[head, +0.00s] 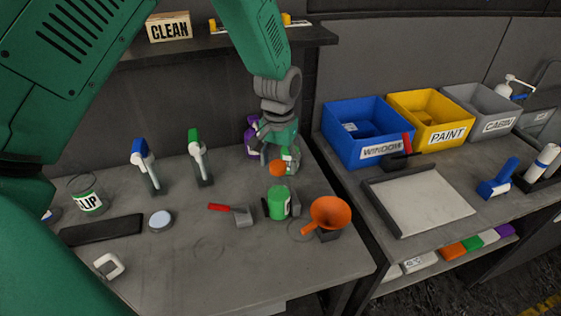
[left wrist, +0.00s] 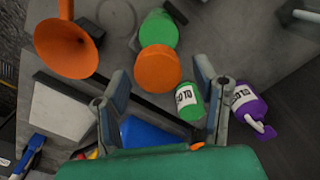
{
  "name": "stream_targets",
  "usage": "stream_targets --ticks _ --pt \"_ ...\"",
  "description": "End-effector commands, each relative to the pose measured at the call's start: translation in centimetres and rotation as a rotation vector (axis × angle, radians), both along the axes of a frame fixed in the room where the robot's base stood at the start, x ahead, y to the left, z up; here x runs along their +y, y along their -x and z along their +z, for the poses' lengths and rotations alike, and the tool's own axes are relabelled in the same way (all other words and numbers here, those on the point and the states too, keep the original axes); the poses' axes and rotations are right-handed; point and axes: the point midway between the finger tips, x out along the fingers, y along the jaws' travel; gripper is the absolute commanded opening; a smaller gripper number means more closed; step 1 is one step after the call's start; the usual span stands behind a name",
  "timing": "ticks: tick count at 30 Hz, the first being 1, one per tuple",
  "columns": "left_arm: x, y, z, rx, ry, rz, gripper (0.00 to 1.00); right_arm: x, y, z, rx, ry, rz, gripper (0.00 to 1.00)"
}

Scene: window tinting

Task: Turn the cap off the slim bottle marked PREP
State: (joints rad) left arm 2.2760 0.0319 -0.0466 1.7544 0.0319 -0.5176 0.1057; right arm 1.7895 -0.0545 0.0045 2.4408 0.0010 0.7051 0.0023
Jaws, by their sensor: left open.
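I cannot read PREP on any bottle. My left gripper (head: 279,157) is open at the back of the bench. A round orange cap-like piece (head: 278,169) shows just below it. In the left wrist view this orange piece (left wrist: 158,69) lies ahead of the open fingers, beside the green container (left wrist: 158,30). A labelled green bottle (head: 291,160) stands by the fingers, partly hidden, with a purple bottle (head: 250,143) behind the gripper. My right gripper is not in view.
An orange funnel (head: 328,212) and a red-handled scraper (head: 235,212) flank the green container. Two spray bottles (head: 146,166) (head: 200,158) stand to the left. Blue (head: 345,145), yellow (head: 430,128) and grey bins stand on the right bench.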

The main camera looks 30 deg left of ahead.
Motion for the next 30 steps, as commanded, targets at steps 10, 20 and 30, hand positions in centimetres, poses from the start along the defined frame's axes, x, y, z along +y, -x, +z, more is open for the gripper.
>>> stream_targets --ticks 10,20,30 --pt "-0.02 0.0 0.01 0.0 0.0 -0.012 0.09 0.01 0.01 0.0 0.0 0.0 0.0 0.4" --pt "-0.06 0.0 0.02 -0.001 -0.003 0.119 0.0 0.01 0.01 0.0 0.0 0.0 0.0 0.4" --pt "-0.05 -0.11 0.03 -0.006 -0.003 0.902 0.0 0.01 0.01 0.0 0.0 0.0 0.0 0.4"
